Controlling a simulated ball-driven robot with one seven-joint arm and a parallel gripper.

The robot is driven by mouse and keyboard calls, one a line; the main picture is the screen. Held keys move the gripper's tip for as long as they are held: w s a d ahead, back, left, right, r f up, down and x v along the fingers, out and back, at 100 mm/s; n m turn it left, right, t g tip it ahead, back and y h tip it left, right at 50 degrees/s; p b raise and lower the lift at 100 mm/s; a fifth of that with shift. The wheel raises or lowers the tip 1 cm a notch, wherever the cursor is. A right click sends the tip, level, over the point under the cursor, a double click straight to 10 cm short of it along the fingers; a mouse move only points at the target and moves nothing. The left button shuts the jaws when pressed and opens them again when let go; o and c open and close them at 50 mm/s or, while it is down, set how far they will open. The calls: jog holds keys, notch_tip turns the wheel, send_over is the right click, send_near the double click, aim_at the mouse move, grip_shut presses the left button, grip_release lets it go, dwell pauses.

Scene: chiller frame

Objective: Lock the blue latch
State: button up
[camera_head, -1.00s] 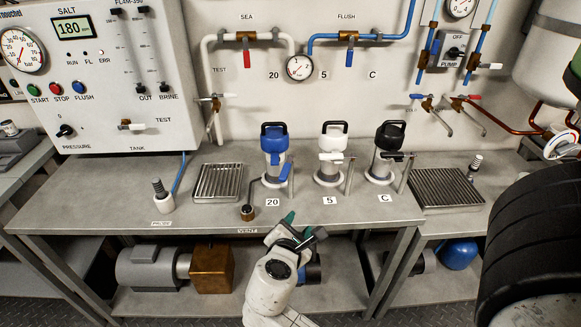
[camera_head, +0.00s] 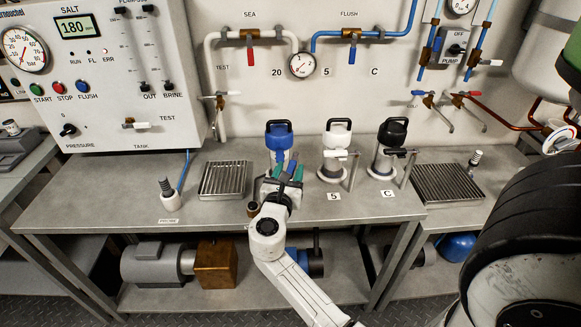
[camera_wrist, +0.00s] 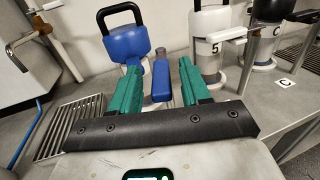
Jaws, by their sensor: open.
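The blue-topped canister (camera_head: 278,135) with a black carry handle stands on the bench, directly beyond my gripper. In the wrist view its blue cap (camera_wrist: 127,43) is at upper left. The blue latch (camera_wrist: 161,80) is a flat, rounded lever on the canister's near right side. It lies between my gripper's two green fingers, with gaps on both sides. My gripper (camera_head: 284,171) is open and holds nothing; the wrist view shows its fingers (camera_wrist: 160,68) spread around the latch. In the head view, my gripper hides the canister's lower part and most of the latch.
A white-topped canister (camera_head: 337,138) and a black-topped one (camera_head: 392,137) stand to the right, each with a lever and post. Drain grates (camera_head: 222,178) and (camera_head: 448,184) lie at either side. A white probe holder (camera_head: 172,197) stands at left.

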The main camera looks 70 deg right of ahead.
jog(key=shift+d, duration=0.8)
jog(key=shift+c, duration=0.2)
grip_shut()
jog(key=shift+w, duration=0.1)
